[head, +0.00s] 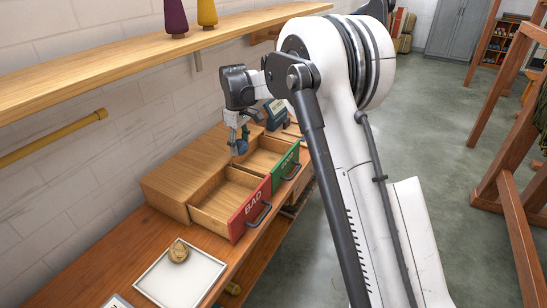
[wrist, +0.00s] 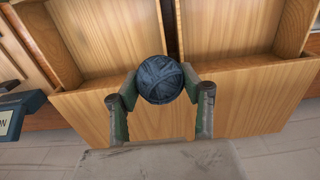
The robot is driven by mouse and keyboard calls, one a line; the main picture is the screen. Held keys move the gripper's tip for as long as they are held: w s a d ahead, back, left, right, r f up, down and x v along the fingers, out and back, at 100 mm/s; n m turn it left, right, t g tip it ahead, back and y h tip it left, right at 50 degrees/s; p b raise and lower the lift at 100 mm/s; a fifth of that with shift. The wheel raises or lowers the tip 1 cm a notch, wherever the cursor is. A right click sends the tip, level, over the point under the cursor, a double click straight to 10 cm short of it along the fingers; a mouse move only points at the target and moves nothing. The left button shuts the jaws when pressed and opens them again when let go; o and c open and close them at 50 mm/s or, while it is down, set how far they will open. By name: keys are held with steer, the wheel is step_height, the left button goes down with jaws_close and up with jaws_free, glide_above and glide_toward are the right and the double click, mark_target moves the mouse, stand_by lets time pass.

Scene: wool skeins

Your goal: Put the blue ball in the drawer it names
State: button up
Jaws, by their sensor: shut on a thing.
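The blue ball (wrist: 161,80) is a dark blue ball of wool. My gripper (wrist: 163,84) is shut on it, with one finger on each side. In the head view the blue ball (head: 240,147) hangs below my gripper (head: 237,135), above the drawer unit. The red-fronted drawer (head: 248,208), marked BAD, is pulled open and looks empty. The green-fronted drawer (head: 284,166) beside it is also open; its lettering is partly hidden by the handle and too small to read surely. In the wrist view the ball appears over the unit's wooden top near the two open drawers.
A white tray (head: 151,285) with a tan ball (head: 178,251) lies on the bench at the front. A dark device (head: 275,108) stands behind the drawers. A wooden shelf (head: 120,70) with purple and yellow cones runs along the wall above.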

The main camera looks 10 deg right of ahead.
steer(key=d+f, duration=0.2)
steer(key=d, duration=0.2)
steer(key=w+d+f, duration=0.1)
steer(key=d+f, duration=0.1)
steer(key=d, duration=0.1)
steer(key=w+d+f, duration=0.1)
steer(key=d+f, duration=0.1)
steer(key=d, duration=0.2)
steer(key=shift+d+f, duration=0.3)
steer(key=shift+f, duration=2.15)
steer(key=shift+f, duration=0.15)
steer(key=o, duration=1.2)
